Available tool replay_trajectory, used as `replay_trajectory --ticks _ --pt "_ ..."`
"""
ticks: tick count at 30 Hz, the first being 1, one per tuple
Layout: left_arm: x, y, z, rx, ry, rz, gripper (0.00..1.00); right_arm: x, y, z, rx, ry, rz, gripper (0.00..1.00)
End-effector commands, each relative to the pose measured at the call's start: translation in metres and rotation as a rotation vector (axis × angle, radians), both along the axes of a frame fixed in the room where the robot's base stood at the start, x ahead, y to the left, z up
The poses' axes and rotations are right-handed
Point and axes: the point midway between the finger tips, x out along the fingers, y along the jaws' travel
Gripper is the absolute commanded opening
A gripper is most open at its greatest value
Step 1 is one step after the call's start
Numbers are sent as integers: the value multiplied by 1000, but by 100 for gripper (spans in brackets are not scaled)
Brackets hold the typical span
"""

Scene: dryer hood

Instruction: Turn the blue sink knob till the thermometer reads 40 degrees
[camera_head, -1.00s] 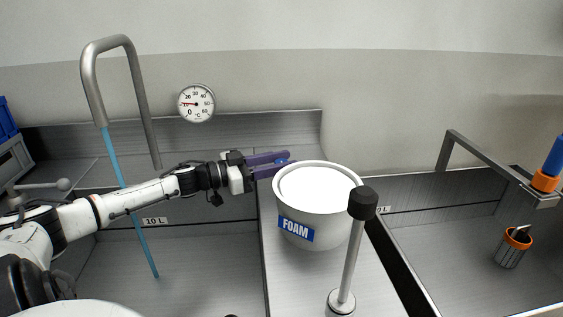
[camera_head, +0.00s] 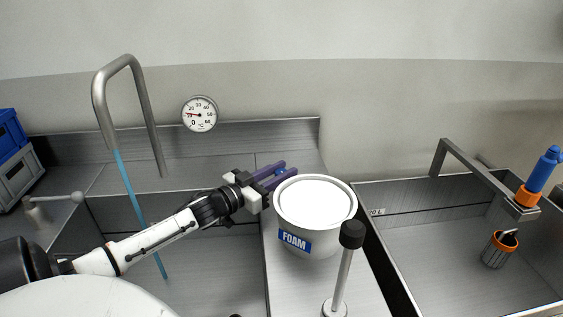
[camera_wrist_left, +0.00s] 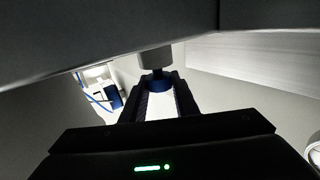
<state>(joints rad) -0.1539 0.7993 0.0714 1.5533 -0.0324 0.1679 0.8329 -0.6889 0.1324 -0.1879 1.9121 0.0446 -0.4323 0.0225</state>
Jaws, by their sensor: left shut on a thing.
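The blue sink knob (camera_wrist_left: 156,84) sits between the fingertips of my left gripper (camera_wrist_left: 157,97) in the left wrist view, below a grey cylinder. In the head view my left gripper (camera_head: 279,174) reaches in from the left, shut on the knob, just behind the foam tub; the fingers mostly cover the knob. The round white thermometer (camera_head: 200,114) hangs on the back wall. Its needle points left, a little below the 20 mark. The grey tap (camera_head: 102,100) at the left pours a blue stream of water (camera_head: 130,190). My right gripper is not in view.
A white tub labelled FOAM (camera_head: 313,208) stands right of my left gripper. A lever with a black knob (camera_head: 352,235) rises in front of it. A second basin lies at right, with a tap (camera_head: 485,172) and an orange-rimmed container (camera_head: 499,250). Crates (camera_head: 18,175) stand far left.

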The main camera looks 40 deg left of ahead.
Motion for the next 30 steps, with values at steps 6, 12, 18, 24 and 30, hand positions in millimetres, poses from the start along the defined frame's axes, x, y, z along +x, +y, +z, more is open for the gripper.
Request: replay_trajectory --ticks 6,12,18,24,30 --pt "0 -1 0 -6 -5 111 5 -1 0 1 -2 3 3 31" --pt "0 0 0 -2 -3 163 5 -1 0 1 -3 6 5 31" --pt "0 0 -1 2 -1 176 5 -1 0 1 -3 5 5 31" --pt "0 0 -1 2 -1 176 5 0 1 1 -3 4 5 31" --pt "0 0 -1 2 -2 175 46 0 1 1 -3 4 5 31"
